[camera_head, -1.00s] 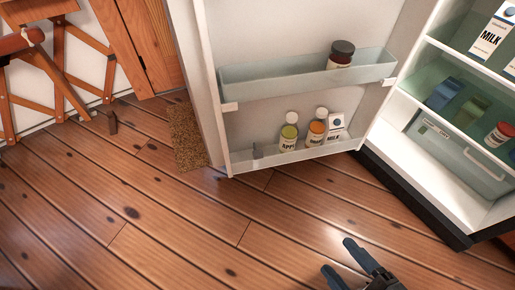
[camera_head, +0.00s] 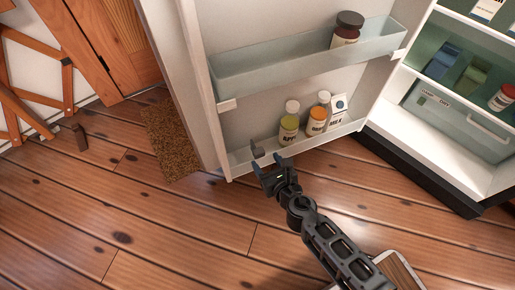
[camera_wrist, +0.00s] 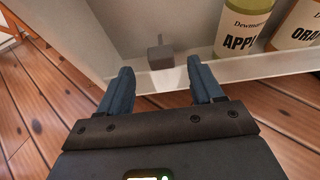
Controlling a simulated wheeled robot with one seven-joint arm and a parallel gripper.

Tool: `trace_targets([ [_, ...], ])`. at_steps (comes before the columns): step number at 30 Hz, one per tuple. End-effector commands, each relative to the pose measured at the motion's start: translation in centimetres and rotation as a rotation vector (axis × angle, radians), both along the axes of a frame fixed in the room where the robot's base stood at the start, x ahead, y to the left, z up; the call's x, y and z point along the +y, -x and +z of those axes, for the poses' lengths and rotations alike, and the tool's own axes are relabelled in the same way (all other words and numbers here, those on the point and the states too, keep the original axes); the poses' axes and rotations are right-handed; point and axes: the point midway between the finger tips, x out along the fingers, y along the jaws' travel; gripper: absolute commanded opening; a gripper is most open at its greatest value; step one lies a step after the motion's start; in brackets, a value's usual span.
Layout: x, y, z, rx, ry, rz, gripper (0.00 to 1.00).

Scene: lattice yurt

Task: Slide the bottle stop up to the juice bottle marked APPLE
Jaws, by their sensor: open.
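The juice bottle marked APPLE (camera_head: 289,125), yellow-green with a white cap, stands upright in the lower door shelf (camera_head: 240,158). Its label also reads in the wrist view (camera_wrist: 244,30). The bottle stop (camera_head: 257,150), a small dark grey block with a thin upright tab, sits in the same shelf to the left of the bottle, with a gap between them. In the wrist view the stop (camera_wrist: 160,55) is ahead, between my fingertips in the picture. My gripper (camera_head: 268,168) is open and empty, just in front of the shelf's front lip, not touching the stop as far as I see.
An orange juice bottle (camera_head: 319,114) and a small milk carton (camera_head: 337,110) stand right of the apple bottle. The upper door shelf (camera_head: 290,68) holds a dark-lidded jar (camera_head: 346,30). The open fridge (camera_head: 425,150) is at right. Wooden floor lies clear in front.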

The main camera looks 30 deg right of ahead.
Motion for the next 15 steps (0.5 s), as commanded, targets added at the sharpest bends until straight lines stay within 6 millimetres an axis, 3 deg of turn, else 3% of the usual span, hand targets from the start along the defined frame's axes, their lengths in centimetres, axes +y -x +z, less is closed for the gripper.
trace_targets([
  [15,-0.5,-6.2,-2.7,-0.001,-0.002,-0.002,0.66],
])
